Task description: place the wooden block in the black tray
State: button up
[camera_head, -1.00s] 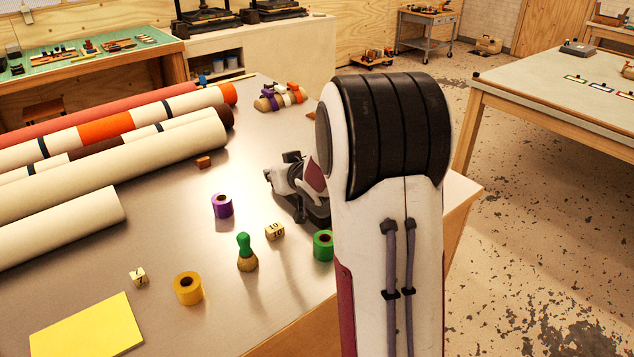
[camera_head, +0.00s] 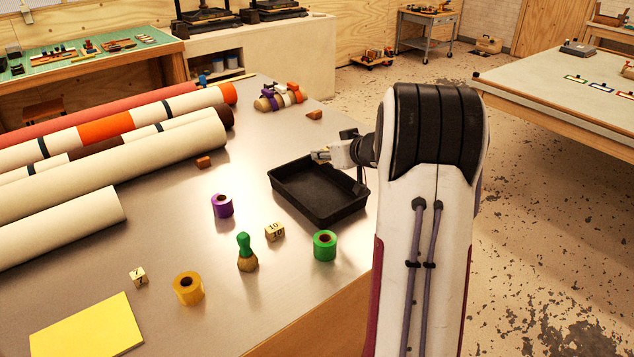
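The black tray (camera_head: 318,217) lies on the metal tabletop, its inside empty where I can see it. My gripper (camera_head: 322,155) is above the tray's far edge, pointing left. A small tan patch shows at its fingertips; I cannot tell whether it is a held thing or part of the gripper, nor how far the fingers are apart. Candidate wooden blocks are a reddish-brown block (camera_head: 203,162) by the rolls, another brown block (camera_head: 314,114) behind the tray, and pale numbered cubes (camera_head: 274,232) and (camera_head: 138,276) on the near side.
Long rolls (camera_head: 110,180) fill the left side. A small pile (camera_head: 278,97) lies at the back.

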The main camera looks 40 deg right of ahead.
jog(key=shift+a+f+n+y, duration=0.1)
jog(key=shift+a+n+y, duration=0.7)
jog(key=shift+a, duration=0.2)
jog(key=shift+f, duration=0.1)
send_over(320, 197)
jog(key=shift+f, duration=3.05)
jog(key=shift+f, duration=1.85)
jog(key=shift+f, duration=0.15)
jog(key=o, duration=0.8)
